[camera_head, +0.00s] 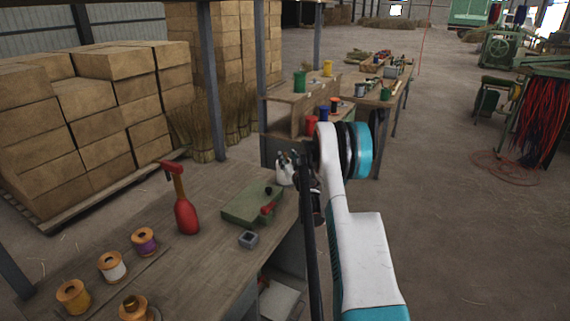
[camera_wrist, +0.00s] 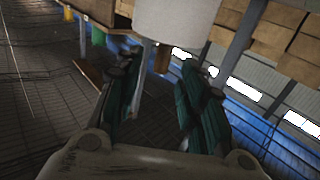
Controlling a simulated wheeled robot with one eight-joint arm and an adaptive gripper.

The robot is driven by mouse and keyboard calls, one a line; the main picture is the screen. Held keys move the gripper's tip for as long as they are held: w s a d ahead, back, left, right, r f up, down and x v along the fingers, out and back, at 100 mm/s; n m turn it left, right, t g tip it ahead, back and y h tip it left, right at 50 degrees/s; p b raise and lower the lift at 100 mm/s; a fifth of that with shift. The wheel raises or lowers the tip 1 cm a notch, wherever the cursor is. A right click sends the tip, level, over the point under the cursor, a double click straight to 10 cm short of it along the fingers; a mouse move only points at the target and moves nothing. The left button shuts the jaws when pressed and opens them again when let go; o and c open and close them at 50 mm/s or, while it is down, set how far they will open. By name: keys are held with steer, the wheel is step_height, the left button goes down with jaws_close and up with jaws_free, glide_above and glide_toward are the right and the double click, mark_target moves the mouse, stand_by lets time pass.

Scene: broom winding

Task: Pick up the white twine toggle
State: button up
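A spool wound with white twine (camera_head: 113,268) stands on the wooden workbench (camera_head: 195,262), between an orange-flanged spool with purple twine (camera_head: 144,241) and one with yellow-brown twine (camera_head: 73,296). I cannot pick out a separate white toggle for certain. My gripper (camera_head: 284,158) is above the bench's far right corner, well away from the spools. In the wrist view its two dark teal fingers (camera_wrist: 160,75) stand apart with nothing seen between them. A pale cylinder (camera_wrist: 185,18) shows past the fingertips; I cannot tell what it is.
A red bottle (camera_head: 186,215), a green box (camera_head: 252,205) and a small grey square holder (camera_head: 248,239) stand on the bench. Another spool (camera_head: 133,307) is at its front edge. A blue-grey post (camera_head: 209,90) rises behind. Open floor lies to the right.

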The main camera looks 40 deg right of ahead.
steer(key=shift+x, duration=0.8)
steer(key=shift+c, duration=0.6)
jaws_close()
